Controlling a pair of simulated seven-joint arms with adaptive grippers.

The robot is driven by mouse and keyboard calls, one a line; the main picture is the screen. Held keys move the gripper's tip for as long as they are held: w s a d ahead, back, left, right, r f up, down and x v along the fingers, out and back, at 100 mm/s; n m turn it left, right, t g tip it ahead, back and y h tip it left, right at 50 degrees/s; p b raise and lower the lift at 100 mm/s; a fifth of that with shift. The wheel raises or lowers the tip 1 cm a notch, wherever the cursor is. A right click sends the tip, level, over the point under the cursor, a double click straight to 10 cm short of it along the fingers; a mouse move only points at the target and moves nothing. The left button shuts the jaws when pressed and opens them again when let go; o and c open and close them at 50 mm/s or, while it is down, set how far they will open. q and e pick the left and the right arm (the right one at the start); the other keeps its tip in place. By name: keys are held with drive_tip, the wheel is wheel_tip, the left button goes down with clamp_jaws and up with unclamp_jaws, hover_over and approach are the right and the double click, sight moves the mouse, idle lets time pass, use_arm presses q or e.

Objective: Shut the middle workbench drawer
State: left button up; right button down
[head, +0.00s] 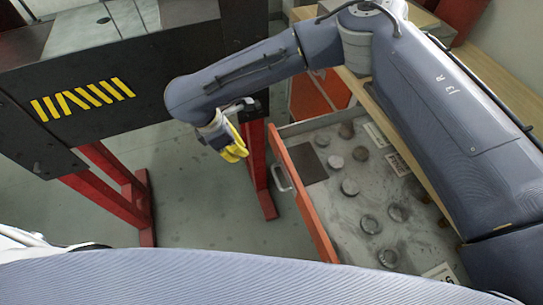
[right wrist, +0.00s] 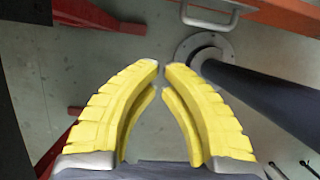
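The workbench drawer (head: 350,215) stands pulled out in the head view, with an orange-red front panel (head: 303,200) and a metal handle (head: 280,178). Whether it is the middle one cannot be told. My right gripper (head: 236,152) is left of the drawer front, apart from it and from the handle. In the right wrist view, the handle (right wrist: 208,14) and part of the orange front (right wrist: 285,14) show at the top, beyond the yellow fingers (right wrist: 162,66). Those fingertips nearly meet, with nothing between them. My left gripper is not in view. My right arm hides part of the workbench.
The drawer holds several round dark metal pieces, a dark square plate (head: 307,163) and paper labels. A wooden bench top (head: 365,97) lies behind my arm. A black panel with yellow stripes (head: 83,100) on red legs stands left. Grey floor (head: 205,205) is clear between them.

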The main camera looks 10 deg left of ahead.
drive_tip(key=w+d+f, duration=0.4)
drive_tip(key=d+f, duration=0.3)
drive_tip(key=f, duration=0.1)
drive_tip(key=shift+w+d+f+m+t+h, duration=0.2)
drive_tip(key=shift+d+f+m+t+h, duration=0.1)
drive_tip(key=shift+f, duration=0.1)
idle(0.4)
